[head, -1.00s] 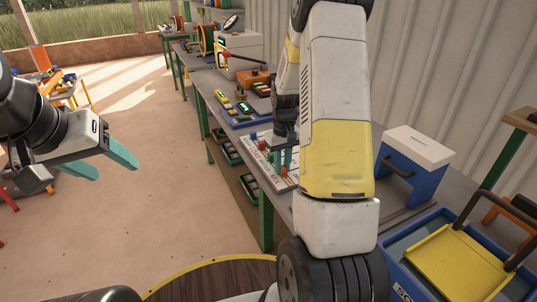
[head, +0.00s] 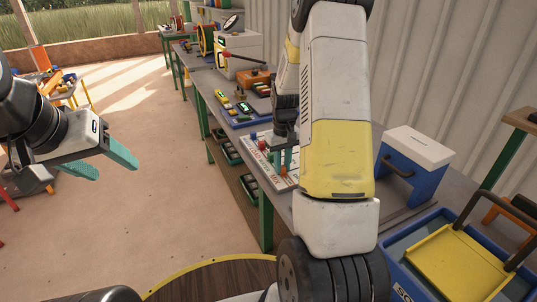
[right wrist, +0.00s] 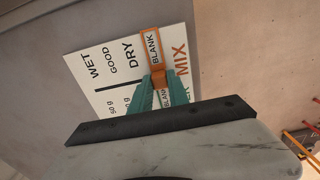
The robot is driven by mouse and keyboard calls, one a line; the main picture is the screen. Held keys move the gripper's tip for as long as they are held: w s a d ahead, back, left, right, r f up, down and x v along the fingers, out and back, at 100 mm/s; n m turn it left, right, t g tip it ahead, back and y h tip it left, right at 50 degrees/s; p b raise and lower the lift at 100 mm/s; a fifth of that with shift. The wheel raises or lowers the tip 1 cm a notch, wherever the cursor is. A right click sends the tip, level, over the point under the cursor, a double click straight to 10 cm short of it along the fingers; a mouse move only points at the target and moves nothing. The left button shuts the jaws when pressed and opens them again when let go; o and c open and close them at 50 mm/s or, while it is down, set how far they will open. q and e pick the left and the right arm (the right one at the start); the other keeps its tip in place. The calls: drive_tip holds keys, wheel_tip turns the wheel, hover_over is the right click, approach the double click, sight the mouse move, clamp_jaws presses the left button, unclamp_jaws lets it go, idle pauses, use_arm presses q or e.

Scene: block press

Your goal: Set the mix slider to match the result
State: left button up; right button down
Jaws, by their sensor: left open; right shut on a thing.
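A white slider board (head: 262,160) with printed words lies on the bench. In the right wrist view the board (right wrist: 107,86) shows WET, GOOD, DRY and an orange MIX label. The fingers hide part of the strip and scale. My left gripper (head: 116,171) is open and empty over the floor at left.
Blue and red knobs (head: 262,145) stand on the board's far part. Farther along the bench are a blue tray with a display (head: 243,112) and a white machine (head: 238,45). A blue box with a white lid (head: 412,165) stands at right. My right arm hides some bench.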

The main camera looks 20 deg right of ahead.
sight(291, 171)
drive_tip(key=d, duration=0.3)
drive_tip(key=shift+w+d, duration=0.3)
drive_tip(key=c, duration=1.2)
unclamp_jaws()
drive_tip(key=shift+c, duration=0.2)
drive_tip(key=shift+r, duration=0.15)
wheel_tip(291, 171, up, 8)
drive_tip(key=shift+f, duration=0.2)
